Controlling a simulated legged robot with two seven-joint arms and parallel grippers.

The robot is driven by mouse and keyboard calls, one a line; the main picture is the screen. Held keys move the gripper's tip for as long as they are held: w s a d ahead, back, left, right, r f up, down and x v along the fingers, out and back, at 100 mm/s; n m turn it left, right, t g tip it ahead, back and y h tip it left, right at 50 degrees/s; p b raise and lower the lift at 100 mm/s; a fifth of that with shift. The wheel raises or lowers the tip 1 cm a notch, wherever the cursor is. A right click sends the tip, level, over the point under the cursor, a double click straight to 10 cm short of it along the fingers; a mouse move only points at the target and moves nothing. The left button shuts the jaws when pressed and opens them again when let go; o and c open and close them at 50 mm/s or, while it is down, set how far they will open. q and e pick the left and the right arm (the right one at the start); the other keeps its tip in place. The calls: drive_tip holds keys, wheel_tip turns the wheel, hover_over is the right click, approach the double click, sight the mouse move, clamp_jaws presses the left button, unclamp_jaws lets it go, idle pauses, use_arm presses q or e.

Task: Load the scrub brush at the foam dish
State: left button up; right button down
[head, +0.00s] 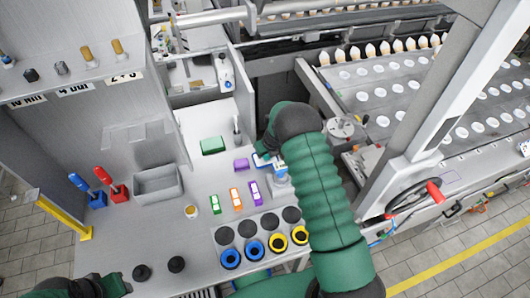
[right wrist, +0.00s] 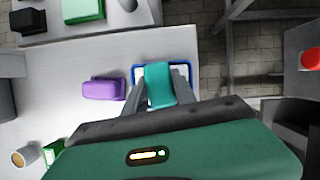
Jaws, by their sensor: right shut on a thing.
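In the right wrist view, my right gripper (right wrist: 159,88) is shut on a teal block, which looks like the scrub brush (right wrist: 158,82). Directly behind the brush is a blue-rimmed dish with white inside, which looks like the foam dish (right wrist: 191,70). The brush covers its middle; I cannot tell whether they touch. In the head view, the dish (head: 262,160) shows at the counter's right edge, partly hidden by my right arm. My left gripper (head: 112,284) is at the bottom left, with its jaw opening unclear.
A purple block (right wrist: 103,88) lies left of the dish. Green, orange and purple-white pieces (head: 235,197) stand in front of it. Black, blue and yellow rings (head: 255,250) sit near the counter's front.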

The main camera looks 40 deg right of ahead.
idle(0.3)
wheel_tip(320, 180, up, 7)
drive_tip(key=p, duration=0.6)
idle(0.5)
